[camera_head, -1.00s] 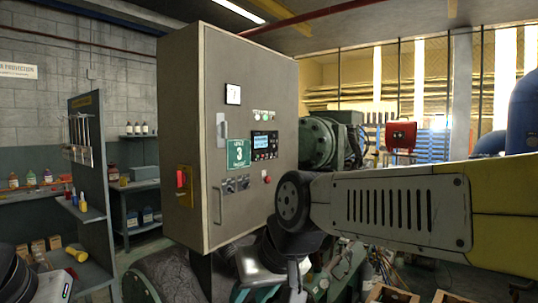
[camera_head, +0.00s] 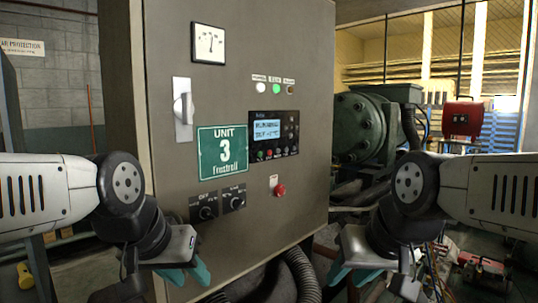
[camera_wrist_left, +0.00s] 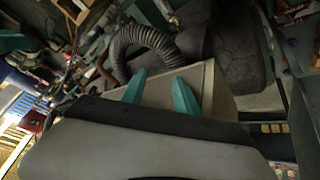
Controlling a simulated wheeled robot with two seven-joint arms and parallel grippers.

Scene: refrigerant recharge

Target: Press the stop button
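A red push button (camera_head: 279,190) sticks out of the grey cabinet's front (camera_head: 240,100), at lower right, under a small white label too small to read. A controller (camera_head: 272,135) with a lit blue display and several small buttons, some red, sits above it. My left gripper (camera_head: 187,274) is below and left of the red button, apart from it; its teal fingers are spread and empty, also in the left wrist view (camera_wrist_left: 160,92). My right gripper (camera_head: 351,277) is below and right of the button, with teal fingers apart and nothing visible between them.
Two dark knobs (camera_head: 219,203), a green "UNIT 3" sign (camera_head: 222,150), a handle (camera_head: 182,104), a gauge (camera_head: 208,43) and a green lamp (camera_head: 276,88) are on the cabinet. A corrugated hose (camera_head: 301,273) runs below it. Green machinery (camera_head: 362,126) stands right.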

